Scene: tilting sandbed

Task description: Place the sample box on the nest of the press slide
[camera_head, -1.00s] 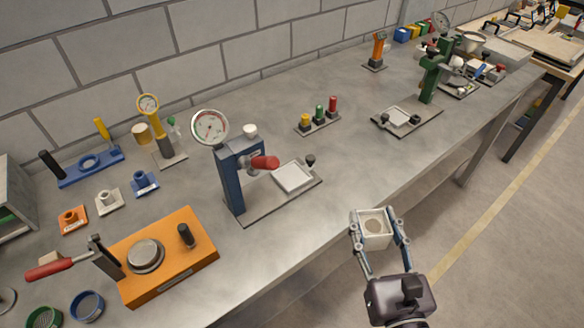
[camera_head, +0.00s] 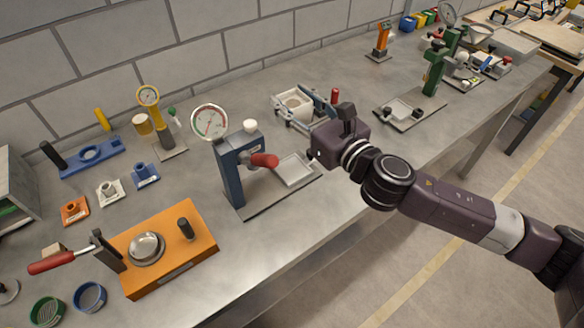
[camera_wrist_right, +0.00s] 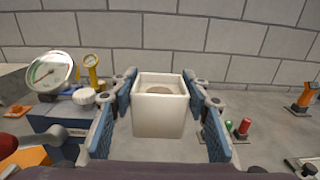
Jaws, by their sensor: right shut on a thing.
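The white sample box (camera_head: 295,103) has an open top with sand-coloured content. My right gripper (camera_head: 303,108) is shut on it, and its blue fingers also show on both sides of the box (camera_wrist_right: 162,107) in the right wrist view. The box is held upright, and in the head view it appears behind the blue press (camera_head: 236,170) and its slide. The press slide's pale square nest (camera_head: 293,170) is at the press's right, in front of the box in the picture, and looks empty. My left gripper is not in view.
The blue press has a dial gauge (camera_head: 209,121) and a red handle (camera_head: 263,160). Bottles on a small rack, one red (camera_head: 335,96), are partly hidden behind my gripper. A green press (camera_head: 433,80) stands at right. An orange fixture (camera_head: 170,250) is at front left.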

